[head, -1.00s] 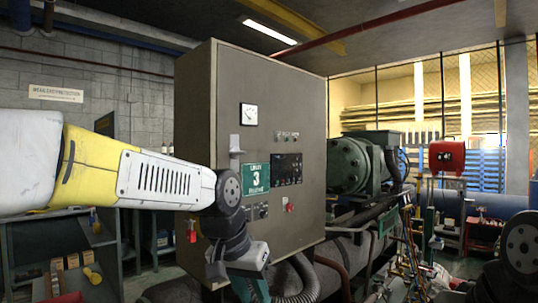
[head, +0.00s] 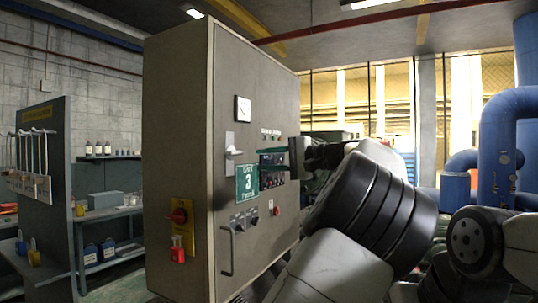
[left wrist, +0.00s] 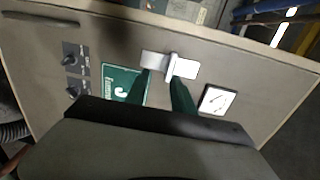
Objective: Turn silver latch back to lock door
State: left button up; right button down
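The silver latch (head: 231,149) is on the front door of the grey cabinet (head: 175,120), below the dial gauge and above the green "3" sign. Its handle points out from the plate. My left gripper (head: 263,155) is open, with its green fingers pointing at the latch from the right in the head view. In the left wrist view the latch (left wrist: 171,65) is just beyond the fingertips (left wrist: 161,77). The fingers are apart, with no visible grip on the handle; exact contact cannot be told. The door looks closed. My right gripper is not in view.
A yellow switch panel with a red knob (head: 180,216) and red padlock is on the cabinet's side. A door handle (head: 227,250) is low on the front. Blue pipes (head: 510,105) stand at right. Shelves (head: 108,215) stand at left beyond an open floor strip.

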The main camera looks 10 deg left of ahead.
aim_at(238, 153)
pick_arm(q)
jog(key=shift+y, duration=0.4)
jog(key=x, duration=0.2)
jog(key=r+x, duration=0.1)
jog(key=x, duration=0.4)
jog(key=shift+w+a+r, duration=0.15)
jog(key=shift+a+r, duration=0.05)
jog(key=shift+r, duration=0.2)
jog(key=shift+w, duration=0.1)
jog(key=shift+c, duration=0.9)
grip_shut()
